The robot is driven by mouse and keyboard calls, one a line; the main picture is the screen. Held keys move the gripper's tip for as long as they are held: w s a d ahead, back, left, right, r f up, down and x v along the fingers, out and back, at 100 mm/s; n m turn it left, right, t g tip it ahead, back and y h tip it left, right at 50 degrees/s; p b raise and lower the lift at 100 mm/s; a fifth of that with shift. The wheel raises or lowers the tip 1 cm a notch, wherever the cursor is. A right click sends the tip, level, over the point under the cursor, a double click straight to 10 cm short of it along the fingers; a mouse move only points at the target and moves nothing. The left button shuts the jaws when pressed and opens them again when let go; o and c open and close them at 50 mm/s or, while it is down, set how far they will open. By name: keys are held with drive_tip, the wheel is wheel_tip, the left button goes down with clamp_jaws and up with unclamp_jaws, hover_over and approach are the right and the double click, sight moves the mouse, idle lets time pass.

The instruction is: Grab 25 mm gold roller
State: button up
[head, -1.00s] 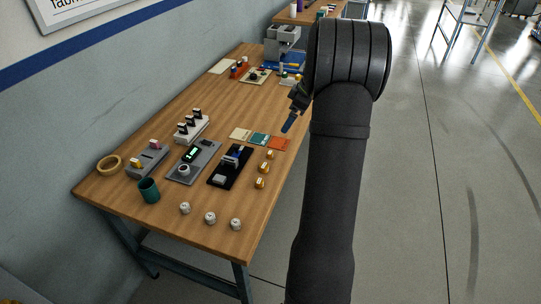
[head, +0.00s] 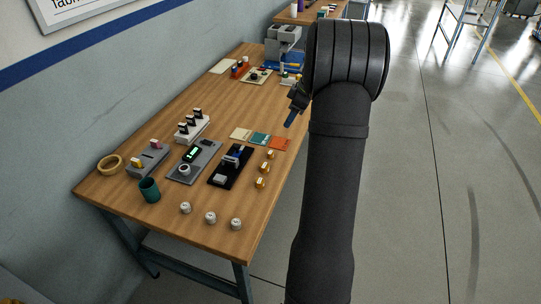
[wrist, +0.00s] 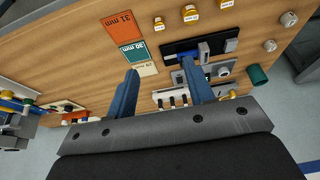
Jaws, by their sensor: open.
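Three gold rollers with white parts stand in a row near the table's right edge: a far one (head: 270,154), a middle one (head: 264,168) and a near one (head: 260,183). The wrist view shows them at the top as a left one (wrist: 158,24), a centre one (wrist: 191,14) and a right one (wrist: 227,4). Their sizes are too small to read, so I cannot tell which is 25 mm. My gripper (wrist: 161,70) is open and empty, its blue fingers apart. In the head view, my gripper (head: 291,116) is above the table's right edge, beyond the rollers.
Orange (head: 280,144), teal (head: 260,139) and cream (head: 240,134) cards lie beside the rollers. A black fixture (head: 240,166), grey device (head: 183,172), white stand (head: 192,132), green cup (head: 149,190) and several white knobs (head: 210,218) stand nearby. Bare wood surrounds the rollers.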

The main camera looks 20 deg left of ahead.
sight(270, 152)
drive_tip(key=a+h, duration=0.4)
drive_tip(key=a, duration=0.3)
drive_tip(key=shift+n, duration=0.4)
drive_tip(key=f, duration=1.7)
drive_tip(key=shift+a+f, duration=0.2)
drive_tip(key=shift+a, duration=0.05)
clamp_jaws()
drive_tip(key=shift+r, duration=0.1)
